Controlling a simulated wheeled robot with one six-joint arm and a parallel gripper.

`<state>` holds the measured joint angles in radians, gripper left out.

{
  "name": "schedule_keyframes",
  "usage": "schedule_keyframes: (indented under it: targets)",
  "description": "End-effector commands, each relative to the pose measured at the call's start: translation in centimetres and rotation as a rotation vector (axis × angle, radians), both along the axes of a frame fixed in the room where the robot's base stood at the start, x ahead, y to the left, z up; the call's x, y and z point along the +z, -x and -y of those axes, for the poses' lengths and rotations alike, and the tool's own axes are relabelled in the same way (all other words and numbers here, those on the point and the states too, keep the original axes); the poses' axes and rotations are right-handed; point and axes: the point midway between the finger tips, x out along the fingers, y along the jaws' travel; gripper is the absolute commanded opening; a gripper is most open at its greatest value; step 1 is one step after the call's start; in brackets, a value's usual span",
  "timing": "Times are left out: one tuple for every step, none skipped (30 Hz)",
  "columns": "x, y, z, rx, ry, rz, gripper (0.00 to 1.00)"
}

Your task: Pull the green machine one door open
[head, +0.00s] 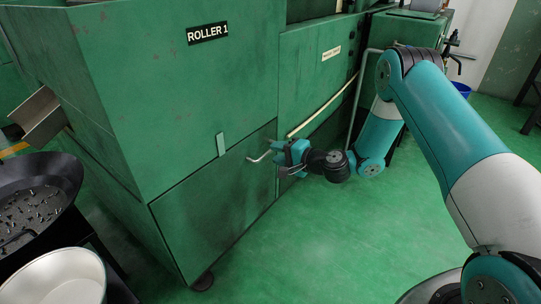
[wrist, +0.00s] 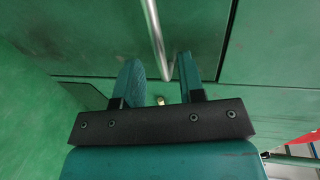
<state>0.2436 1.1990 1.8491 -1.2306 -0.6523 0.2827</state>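The green machine (head: 150,80) labelled ROLLER 1 stands at left and centre in the head view. Its lower door panel (head: 205,205) looks flush with the body. A pale metal handle bar (head: 258,156) stands out near the door's upper right. My gripper (head: 280,152) is at the handle. In the wrist view the handle bar (wrist: 154,32) runs down between the two fingers of my gripper (wrist: 162,76). The fingers are apart, with gaps visible beside the bar. The handle's far end is partly hidden by my gripper in the head view.
A dark pan of small metal parts (head: 35,205) and a pale round bowl (head: 58,280) stand at lower left. A second green machine section (head: 318,75) with a pale pipe adjoins at right. The green floor (head: 300,245) before the door is clear.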

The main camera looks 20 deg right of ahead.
Motion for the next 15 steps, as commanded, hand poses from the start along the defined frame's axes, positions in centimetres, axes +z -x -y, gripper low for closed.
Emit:
schedule_keyframes:
  targets:
    - [-0.3, -0.7, -0.6, 0.003, 0.000, 0.005, 0.36]
    - [-0.4, -1.1, -0.8, 0.002, 0.001, 0.005, 0.36]
    - [-0.5, -1.4, -1.1, 0.003, 0.001, 0.003, 0.36]
    - [-0.6, -1.7, -1.3, 0.003, 0.001, 0.003, 0.36]
    - [-0.6, -2.0, -1.5, 0.001, -0.001, 0.002, 0.36]
    - [-0.7, -2.2, -1.6, 0.000, 0.001, 0.002, 0.36]
    - [-0.7, -2.4, -1.7, 0.000, 0.000, 0.001, 0.36]
    - [-0.7, -2.5, -1.8, 0.000, 0.000, 0.001, 0.36]
    - [-0.7, -2.6, -1.9, 0.000, 0.000, 0.001, 0.36]
    - [-0.7, -2.7, -2.0, 0.000, -0.001, 0.001, 0.36]
    - [-0.7, -2.7, -2.0, 0.000, -0.001, 0.000, 0.36]
    - [-0.7, -2.7, -2.0, -0.001, -0.001, 0.000, 0.36]
    - [-0.7, -2.8, -2.0, -0.001, -0.001, 0.000, 0.36]
    - [-0.6, -2.7, -2.0, -0.001, -0.001, 0.000, 0.36]
    - [-0.6, -2.7, -2.0, -0.001, -0.001, 0.000, 0.36]
